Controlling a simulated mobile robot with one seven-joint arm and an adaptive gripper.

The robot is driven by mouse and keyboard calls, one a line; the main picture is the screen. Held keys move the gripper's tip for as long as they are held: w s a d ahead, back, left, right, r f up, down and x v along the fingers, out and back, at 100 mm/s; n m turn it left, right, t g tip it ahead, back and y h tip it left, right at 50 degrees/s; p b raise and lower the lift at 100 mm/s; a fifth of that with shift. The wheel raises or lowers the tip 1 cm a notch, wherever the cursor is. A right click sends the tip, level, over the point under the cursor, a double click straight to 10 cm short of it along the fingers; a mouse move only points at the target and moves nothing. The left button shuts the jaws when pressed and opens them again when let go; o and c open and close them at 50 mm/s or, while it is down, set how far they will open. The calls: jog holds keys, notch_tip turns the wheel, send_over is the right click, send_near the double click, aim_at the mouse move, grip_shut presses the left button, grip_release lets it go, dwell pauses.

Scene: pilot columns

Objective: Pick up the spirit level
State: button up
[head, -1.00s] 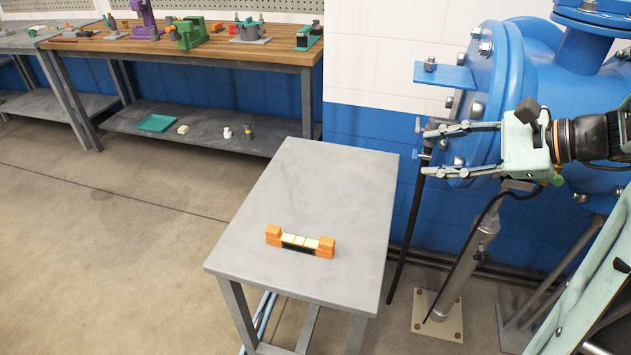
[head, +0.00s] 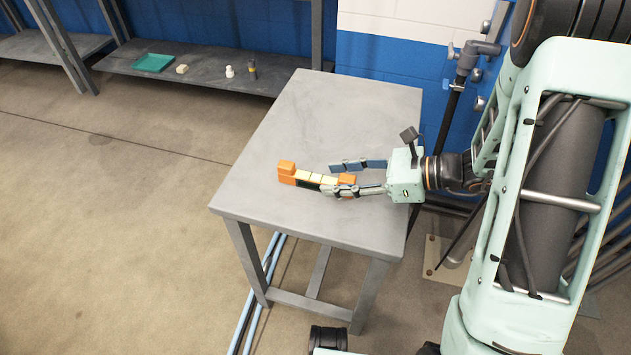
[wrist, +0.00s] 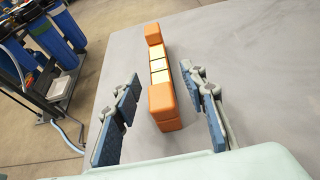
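The spirit level (head: 306,177) is an orange bar with raised orange ends and pale yellow panels between them. It lies on the grey metal table. My gripper (head: 337,178) reaches in from the right, with its fingers at the level's right end. In the wrist view the level (wrist: 159,72) points away from me, its near orange end between the two spread fingers of my gripper (wrist: 164,113). The blue-padded fingers are open, with a gap on each side of the level. In the head view the near finger hides part of the level's right end.
The grey table (head: 345,105) is otherwise bare. A shelf behind it holds a teal tray (head: 154,63) and small items.

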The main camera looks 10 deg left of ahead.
aim_at(322, 179)
jog(key=shift+b+x, duration=0.95)
jog(key=shift+x, duration=1.8)
jog(key=shift+c, duration=0.6)
grip_shut()
